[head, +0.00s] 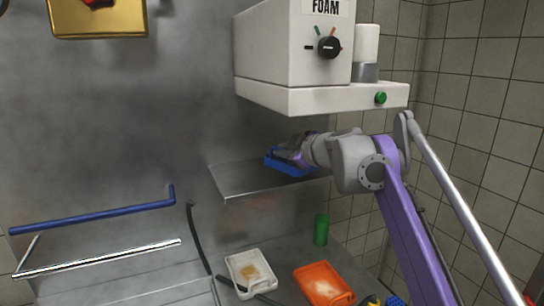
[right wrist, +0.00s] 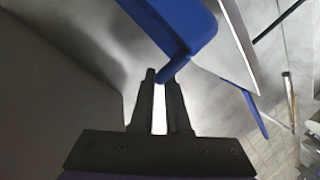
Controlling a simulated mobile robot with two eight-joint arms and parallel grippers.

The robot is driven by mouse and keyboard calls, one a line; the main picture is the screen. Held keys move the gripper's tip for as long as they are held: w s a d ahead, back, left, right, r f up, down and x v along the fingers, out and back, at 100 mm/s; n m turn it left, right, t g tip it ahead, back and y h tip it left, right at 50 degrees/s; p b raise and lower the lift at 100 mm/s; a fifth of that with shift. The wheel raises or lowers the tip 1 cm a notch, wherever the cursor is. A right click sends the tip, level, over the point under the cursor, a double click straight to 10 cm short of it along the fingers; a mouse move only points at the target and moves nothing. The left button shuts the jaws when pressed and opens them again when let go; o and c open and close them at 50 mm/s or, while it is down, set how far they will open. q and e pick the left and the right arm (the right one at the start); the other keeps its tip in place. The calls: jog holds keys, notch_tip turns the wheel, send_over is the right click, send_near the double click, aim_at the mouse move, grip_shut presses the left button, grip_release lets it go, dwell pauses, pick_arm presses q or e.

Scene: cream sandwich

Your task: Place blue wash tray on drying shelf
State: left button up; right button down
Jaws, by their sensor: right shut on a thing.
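The blue wash tray (head: 290,168) is at the metal drying shelf (head: 238,183) under the foam machine in the head view. It looks to be on or just above the shelf surface; I cannot tell which. My right gripper (head: 282,157) reaches in from the right and is shut on the tray, partly covering it. In the right wrist view, the tray (right wrist: 190,25) is at the top, and its lower blue edge meets the tips of my right gripper (right wrist: 163,82). My left gripper is not in view.
The foam machine (head: 290,50) hangs close above the shelf. Below are a white tray (head: 232,268), an orange tray (head: 345,300) and a green cylinder (head: 321,230). A blue rail (head: 95,218) runs at the left. The shelf's left part is bare.

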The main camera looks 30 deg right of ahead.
aim_at(268, 155)
jog(key=w, duration=0.6)
jog(key=shift+w+a, duration=0.15)
jog(key=shift+w, duration=0.2)
notch_tip(268, 155, down, 4)
jog(key=shift+s+r+b, duration=0.15)
jog(key=shift+r+b, duration=0.05)
jog(key=shift+b, duration=0.25)
jog(key=shift+r, duration=0.1)
jog(key=c, duration=0.9)
grip_release()
jog(key=v, duration=1.2)
jog(key=shift+a, duration=0.1)
